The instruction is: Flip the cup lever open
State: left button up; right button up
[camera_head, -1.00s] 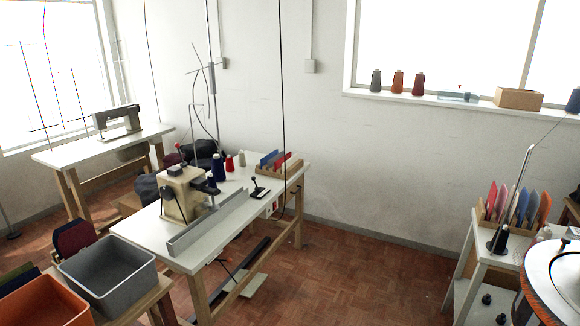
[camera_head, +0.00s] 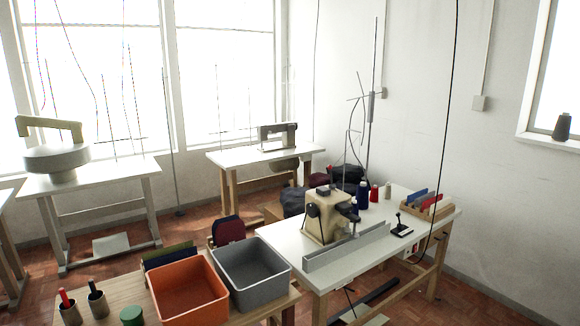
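A beige buttonhole machine (camera_head: 322,217) stands on a white-topped table (camera_head: 280,247) right of the middle. A dark round part and lever sit on its left side. A small black lever on a dark base plate (camera_head: 401,230) stands on the same table, right of the machine. I cannot tell which of these is the cup lever, or whether it is open. Neither of my grippers is in view.
A grey guard (camera_head: 346,248) runs along the table's front. An orange bin (camera_head: 188,290) and a grey bin (camera_head: 252,275) stand on a wooden bench in front. Red floor shows between the tables. Thread cones (camera_head: 363,195) stand behind the machine.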

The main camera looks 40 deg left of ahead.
aim_at(332, 186)
jog(key=u, duration=1.2)
jog(key=i+l+u, duration=0.15)
jog(key=i+l, duration=0.2)
jog(key=i+l+u, duration=0.1)
jog(key=i+l, duration=0.25)
jog(key=i+l+u, duration=0.15)
jog(key=i+l, duration=0.3)
jog(key=i+l+u, duration=0.1)
jog(key=i+l, duration=0.25)
jog(key=i+l+u, duration=0.15)
jog(key=i+l, duration=0.2)
jog(key=l, duration=0.2)
jog(key=i+l+u, duration=0.15)
jog(key=i+l, duration=0.15)
jog(key=l, duration=0.25)
jog(key=i+l+u, duration=0.1)
jog(key=i+l, duration=0.15)
jog(key=l, duration=0.3)
jog(key=i+l+u, duration=0.15)
jog(key=l, duration=0.4)
jog(key=i, duration=0.1)
